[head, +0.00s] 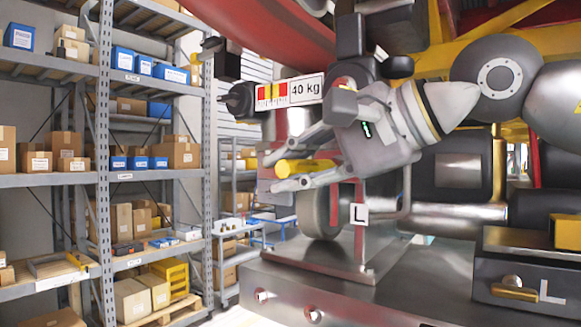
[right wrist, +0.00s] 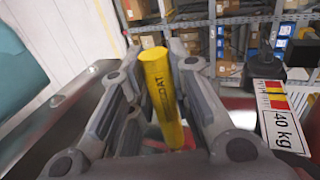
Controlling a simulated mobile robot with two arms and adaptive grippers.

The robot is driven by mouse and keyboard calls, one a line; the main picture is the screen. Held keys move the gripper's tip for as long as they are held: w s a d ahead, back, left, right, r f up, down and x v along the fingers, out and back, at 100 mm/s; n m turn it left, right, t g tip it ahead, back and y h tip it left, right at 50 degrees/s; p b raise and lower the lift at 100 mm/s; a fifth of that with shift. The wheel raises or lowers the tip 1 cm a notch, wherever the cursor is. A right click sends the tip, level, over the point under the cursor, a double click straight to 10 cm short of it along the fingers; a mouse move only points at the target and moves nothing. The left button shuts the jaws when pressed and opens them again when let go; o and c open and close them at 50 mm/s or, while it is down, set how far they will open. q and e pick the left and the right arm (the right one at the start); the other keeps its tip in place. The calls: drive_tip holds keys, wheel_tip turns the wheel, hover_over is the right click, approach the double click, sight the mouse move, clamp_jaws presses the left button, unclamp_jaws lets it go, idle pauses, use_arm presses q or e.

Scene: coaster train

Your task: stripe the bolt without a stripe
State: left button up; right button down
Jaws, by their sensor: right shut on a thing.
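My right gripper (head: 277,172) is shut on a yellow marker (head: 306,168), whose body lies between the fingers. In the right wrist view the yellow marker (right wrist: 160,95) carries dark lettering and stands between the two grey fingers. Two small bolts show on the front face of the grey metal beam, a left bolt (head: 262,294) and a right bolt (head: 314,316) near the bottom edge. They are too small to tell which has a stripe. The gripper is above them and touches neither. My left gripper is not in view.
A "40 kg" plate (head: 306,89) with red and yellow marks is just above the gripper. Shelves with boxes (head: 68,165) stand at the left.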

drive_tip(key=shift+w+d, duration=0.1)
drive_tip(key=shift+d, duration=0.05)
drive_tip(key=shift+b, duration=0.3)
drive_tip(key=shift+w+d, duration=0.1)
drive_tip(key=shift+w, duration=0.15)
idle(1.3)
drive_tip(key=shift+w+a, duration=0.2)
drive_tip(key=shift+a, duration=0.1)
idle(0.4)
drive_tip(key=shift+s, duration=0.1)
drive_tip(key=shift+s+a+b, duration=0.45)
drive_tip(key=shift+s, duration=0.1)
drive_tip(key=shift+s+a+b, duration=0.4)
drive_tip(key=shift+s+a, duration=0.15)
drive_tip(key=shift+s, duration=0.15)
drive_tip(key=shift+s+a+b, duration=0.4)
drive_tip(key=shift+s+a, duration=0.1)
drive_tip(key=shift+s, duration=0.2)
